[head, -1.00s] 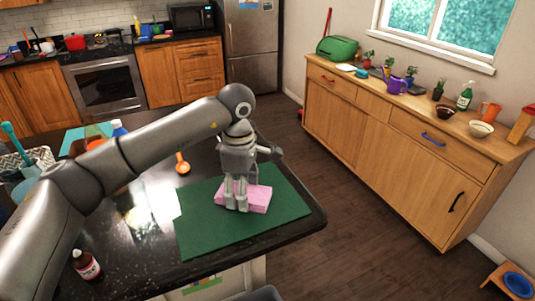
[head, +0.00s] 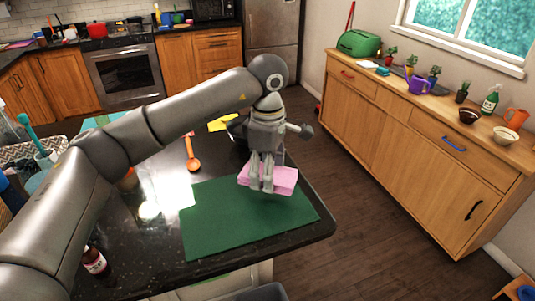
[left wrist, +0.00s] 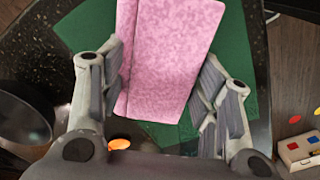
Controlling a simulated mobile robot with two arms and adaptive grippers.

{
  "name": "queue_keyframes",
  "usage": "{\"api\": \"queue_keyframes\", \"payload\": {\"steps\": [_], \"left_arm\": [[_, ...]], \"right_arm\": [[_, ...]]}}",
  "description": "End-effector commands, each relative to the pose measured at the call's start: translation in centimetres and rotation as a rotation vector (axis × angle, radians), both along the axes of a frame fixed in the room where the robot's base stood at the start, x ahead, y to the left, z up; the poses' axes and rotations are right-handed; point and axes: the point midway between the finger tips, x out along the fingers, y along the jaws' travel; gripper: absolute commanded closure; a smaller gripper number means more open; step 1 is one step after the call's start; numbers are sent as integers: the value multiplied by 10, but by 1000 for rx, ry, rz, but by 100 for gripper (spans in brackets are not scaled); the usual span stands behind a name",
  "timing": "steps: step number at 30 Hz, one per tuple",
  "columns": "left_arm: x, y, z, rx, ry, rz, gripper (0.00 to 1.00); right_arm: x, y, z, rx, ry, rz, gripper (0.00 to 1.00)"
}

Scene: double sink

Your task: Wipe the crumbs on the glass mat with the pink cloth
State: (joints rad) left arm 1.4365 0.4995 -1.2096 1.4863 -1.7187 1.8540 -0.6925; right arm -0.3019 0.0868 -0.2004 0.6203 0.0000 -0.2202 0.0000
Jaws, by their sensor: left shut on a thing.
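The pink cloth (head: 284,181) is a thick, block-like pad. My left gripper (head: 261,187) is shut on it, with a finger on each side, and it fills the middle of the left wrist view (left wrist: 172,60). It is over the far right edge of the green mat (head: 235,222); it looks slightly raised, but I cannot tell if it touches. The mat lies flat on the dark counter, and its bare near part shows no crumbs I can make out. The part under the cloth is hidden. My right gripper is not in view.
On the black counter (head: 150,240) are an orange spoon (head: 193,162), a yellow item (head: 221,123) behind it and a dark bottle (head: 94,262) at the front left. The counter's right edge is close to the mat. A wooden sideboard (head: 400,140) stands beyond the floor.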

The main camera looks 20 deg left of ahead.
Motion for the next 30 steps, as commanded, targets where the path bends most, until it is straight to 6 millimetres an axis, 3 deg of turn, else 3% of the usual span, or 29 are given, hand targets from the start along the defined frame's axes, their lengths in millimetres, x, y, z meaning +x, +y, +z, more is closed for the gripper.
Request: {"api": "queue_keyframes", "payload": {"steps": [9, 30], "left_arm": [[-4, -3, 29, 0, -1, 0, 65], [-5, -2, 30, 0, 0, 2, 65]], "right_arm": [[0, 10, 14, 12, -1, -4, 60], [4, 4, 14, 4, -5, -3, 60]]}}
